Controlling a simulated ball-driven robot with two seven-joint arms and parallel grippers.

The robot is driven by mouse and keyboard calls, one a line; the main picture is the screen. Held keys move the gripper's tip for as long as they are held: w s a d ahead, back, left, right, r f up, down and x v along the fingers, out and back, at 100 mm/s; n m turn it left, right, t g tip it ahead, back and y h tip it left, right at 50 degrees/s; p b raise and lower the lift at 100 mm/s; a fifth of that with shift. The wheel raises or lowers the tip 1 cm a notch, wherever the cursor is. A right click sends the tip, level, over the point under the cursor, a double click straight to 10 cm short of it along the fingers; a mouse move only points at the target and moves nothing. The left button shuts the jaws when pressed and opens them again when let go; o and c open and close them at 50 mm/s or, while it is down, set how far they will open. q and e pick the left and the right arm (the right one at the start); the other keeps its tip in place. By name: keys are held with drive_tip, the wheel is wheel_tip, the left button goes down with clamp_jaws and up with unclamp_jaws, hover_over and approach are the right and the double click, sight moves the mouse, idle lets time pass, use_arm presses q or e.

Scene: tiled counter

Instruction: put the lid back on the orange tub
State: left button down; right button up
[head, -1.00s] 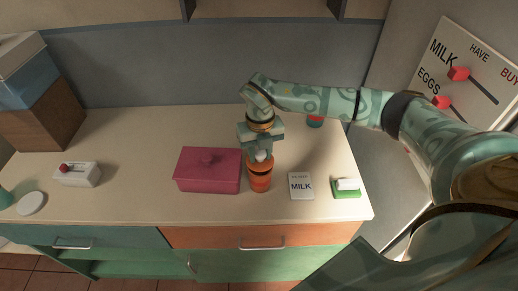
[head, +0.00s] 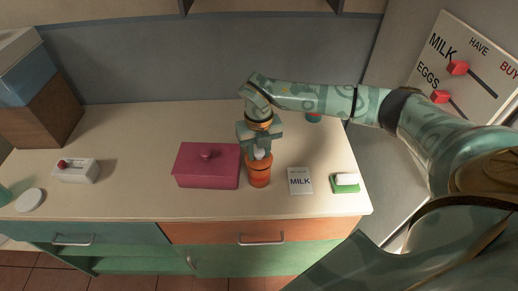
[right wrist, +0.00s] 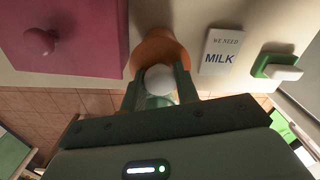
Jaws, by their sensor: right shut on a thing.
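The orange tub (head: 259,179) stands upright on the counter, right of the pink box. Its orange lid (head: 251,165) has a white round knob and is right at the tub's top. My right gripper (head: 260,150) points down from above and is shut on the knob. In the right wrist view the white knob (right wrist: 158,79) sits between the fingers, with orange (right wrist: 157,46) beyond it. The gripper hides part of the lid, and I cannot tell whether the lid is fully seated.
A pink lidded box (head: 207,168) stands close on the left. A MILK card (head: 300,181) and a green-and-white sponge-like block (head: 345,184) lie to the right. A small can (head: 313,117) is behind the arm. The counter between the pink box and white switch box (head: 76,171) is clear.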

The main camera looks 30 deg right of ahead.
drive_tip(key=shift+f+p, duration=0.1)
drive_tip(key=shift+p, duration=0.6)
idle(1.6)
drive_tip(key=o, duration=1.5)
wheel_tip(320, 180, up, 7)
drive_tip(key=p, duration=0.6)
clamp_jaws()
